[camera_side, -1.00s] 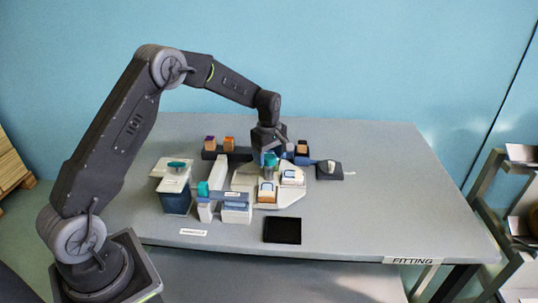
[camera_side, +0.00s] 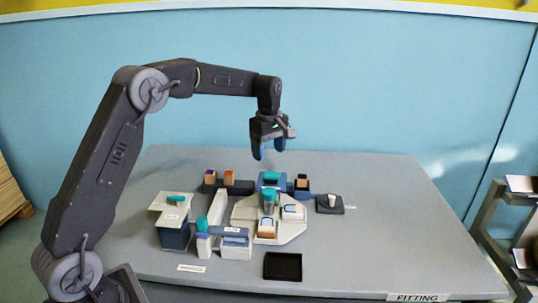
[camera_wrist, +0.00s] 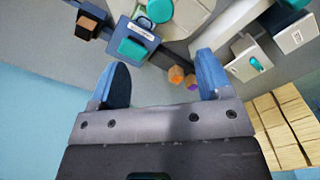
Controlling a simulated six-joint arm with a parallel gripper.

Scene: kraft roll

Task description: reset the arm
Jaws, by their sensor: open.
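My gripper (camera_side: 268,152) is raised above the back of the grey table (camera_side: 370,240) in the side view. Its two blue fingers point down and are spread apart. In the wrist view my gripper (camera_wrist: 160,85) shows nothing between its fingers. It hangs clear above the teal-topped blue block (camera_side: 270,179), touching none of the fixtures.
A pale fixture plate (camera_side: 290,228) with teal and white parts stands mid-table. A blue bin (camera_side: 173,235) stands left, and a black tray (camera_side: 283,266) lies in front. The table's right side is clear.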

